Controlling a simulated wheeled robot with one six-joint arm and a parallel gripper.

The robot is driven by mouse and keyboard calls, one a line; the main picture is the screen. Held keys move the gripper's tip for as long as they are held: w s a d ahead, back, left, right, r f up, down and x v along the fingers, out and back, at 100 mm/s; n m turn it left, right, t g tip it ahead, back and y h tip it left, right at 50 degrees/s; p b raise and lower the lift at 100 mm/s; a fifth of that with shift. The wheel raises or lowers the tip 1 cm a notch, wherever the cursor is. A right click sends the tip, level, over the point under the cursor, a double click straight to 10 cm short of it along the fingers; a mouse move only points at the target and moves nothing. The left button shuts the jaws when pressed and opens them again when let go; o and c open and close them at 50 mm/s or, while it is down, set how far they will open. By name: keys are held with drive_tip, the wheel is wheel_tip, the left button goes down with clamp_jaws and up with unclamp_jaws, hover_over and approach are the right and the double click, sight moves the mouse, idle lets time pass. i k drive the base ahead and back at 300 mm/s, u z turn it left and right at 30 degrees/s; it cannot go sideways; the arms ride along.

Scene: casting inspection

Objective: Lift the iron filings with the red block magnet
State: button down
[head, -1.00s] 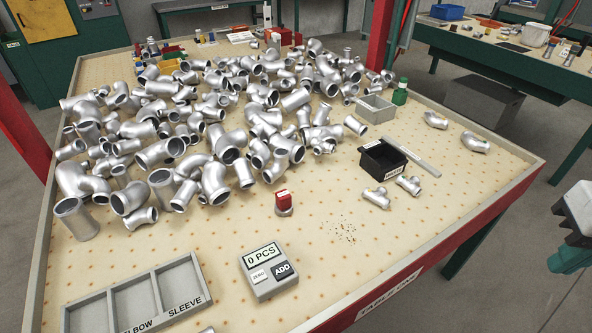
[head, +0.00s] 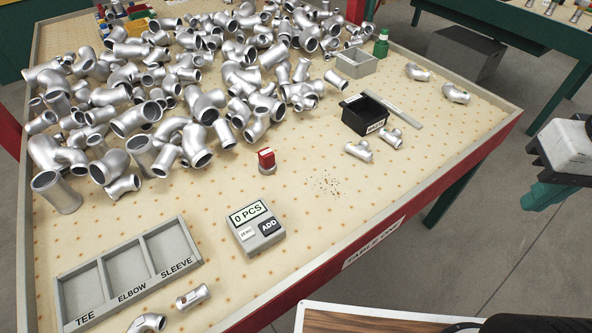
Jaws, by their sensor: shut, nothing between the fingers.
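The iron filings (head: 327,186) are a loose scatter of small dark specks on the pale tabletop, to the right of the magnet and a little nearer. The magnet and the filings are apart, with bare tabletop between them. My gripper does not show in the head view.
Pipe fittings (head: 205,105) crowd the table's left and back. A counter (head: 255,228) and a three-compartment tray (head: 185,243) lie nearer. A black bin (head: 364,117) and two tees stand beyond the filings. Tabletop around the filings is clear.

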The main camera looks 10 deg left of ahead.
sight(268, 165)
drive_tip(key=u, duration=0.05)
drive_tip(key=k, duration=0.5)
drive_tip(key=z, duration=1.3)
drive_tip(key=i, duration=0.95)
drive_tip(key=u, duration=2.75)
drive_tip(key=i, duration=0.5)
drive_tip(key=z, duration=0.1)
